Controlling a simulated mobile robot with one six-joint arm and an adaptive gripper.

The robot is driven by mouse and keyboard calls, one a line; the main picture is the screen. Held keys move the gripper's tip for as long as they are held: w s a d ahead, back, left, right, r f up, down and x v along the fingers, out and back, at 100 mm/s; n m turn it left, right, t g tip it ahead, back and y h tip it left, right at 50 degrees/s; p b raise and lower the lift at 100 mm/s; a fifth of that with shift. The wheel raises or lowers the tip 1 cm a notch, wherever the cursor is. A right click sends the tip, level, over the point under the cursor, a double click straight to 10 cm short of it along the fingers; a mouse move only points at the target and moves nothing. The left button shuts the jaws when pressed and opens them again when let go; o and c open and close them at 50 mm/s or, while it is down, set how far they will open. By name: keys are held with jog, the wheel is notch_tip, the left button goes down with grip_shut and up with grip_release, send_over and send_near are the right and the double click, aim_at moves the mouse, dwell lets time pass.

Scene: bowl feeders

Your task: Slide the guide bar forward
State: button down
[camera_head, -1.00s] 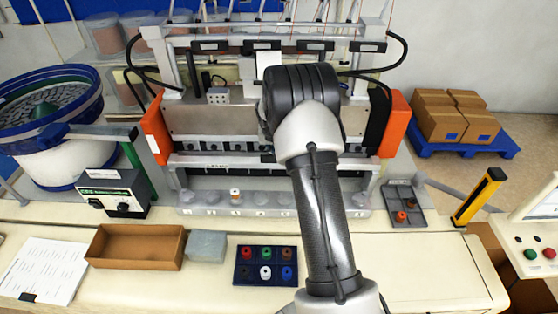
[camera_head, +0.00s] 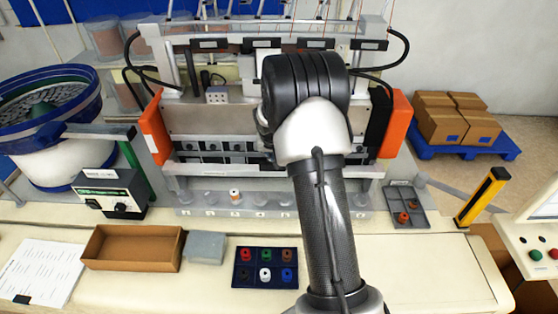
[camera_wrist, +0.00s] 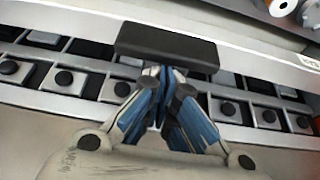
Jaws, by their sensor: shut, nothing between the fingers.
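The guide bar (camera_head: 220,168) is a long pale bar across the front of the machine, below a row of dark slots. In the wrist view the pale bar (camera_wrist: 262,52) runs across the picture, with a black handle block (camera_wrist: 165,47) at its middle. My gripper (camera_wrist: 166,84) is shut and empty, its blue-padded fingers together beside the handle on the slot side. I cannot tell whether they touch it. In the head view my arm hides the gripper and the handle.
A row of grey seats (camera_head: 210,198) stands in front of the bar, one with a white-and-orange piece (camera_head: 235,196). Orange end covers (camera_head: 155,130) flank the machine. A dark blue tray (camera_head: 250,281) with colored pieces and a cardboard box (camera_head: 125,265) lie on the table.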

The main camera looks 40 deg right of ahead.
aim_at(273, 170)
jog(key=s+a+b, duration=0.1)
jog(key=s+a+f, duration=0.1)
jog(key=s, duration=0.1)
jog(key=s+a+b, duration=0.1)
jog(key=shift+s+a+f+b, duration=0.1)
jog(key=shift+s+f+b, duration=0.2)
jog(key=shift+b, duration=0.05)
jog(key=shift+w, duration=0.1)
jog(key=shift+w+d, duration=0.2)
jog(key=shift+w+r+p, duration=0.15)
jog(key=shift+r+p, duration=0.2)
jog(key=shift+r, duration=0.2)
notch_tip(273, 170, up, 8)
jog(key=p, duration=0.4)
jog(key=shift+w+d+r, duration=0.15)
jog(key=shift+w+d, duration=0.1)
jog(key=shift+w, duration=0.1)
